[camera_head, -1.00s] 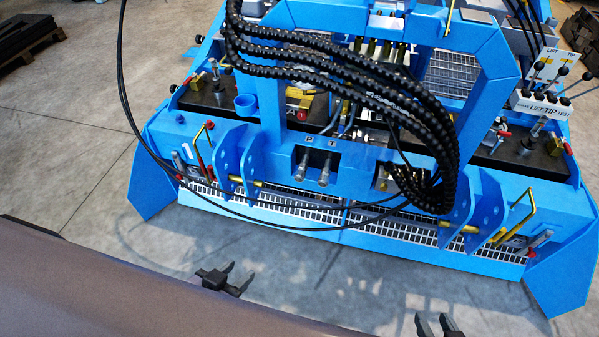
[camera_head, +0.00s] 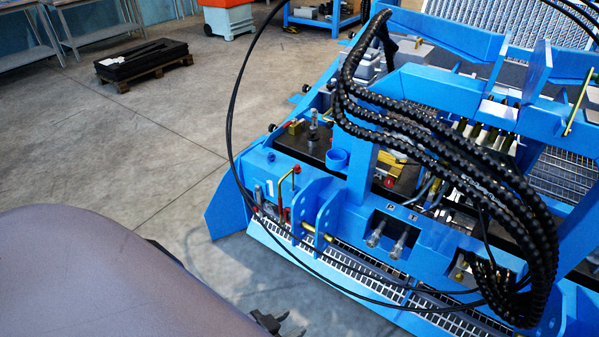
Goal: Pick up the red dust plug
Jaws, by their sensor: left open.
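Several small red parts show on the blue machine (camera_head: 435,240), and I cannot tell which is the dust plug. One red cap (camera_head: 299,169) tops a yellow bent handle at the machine's left front. A red piece (camera_head: 388,181) sits by a brass block behind the left upright. Another small red piece (camera_head: 258,208) is low at the left front edge. My left gripper (camera_head: 289,321) is at the bottom edge, partly cut off, open and empty. It is over the floor in front of the machine, apart from every red part. My right gripper is out of view.
Thick black hoses (camera_head: 430,135) arch over the machine's front, and a thin black cable loops down its left side. A blue cup (camera_head: 337,159) stands on the dark deck. A pallet with dark slabs (camera_head: 143,63) lies back left. The floor between is clear.

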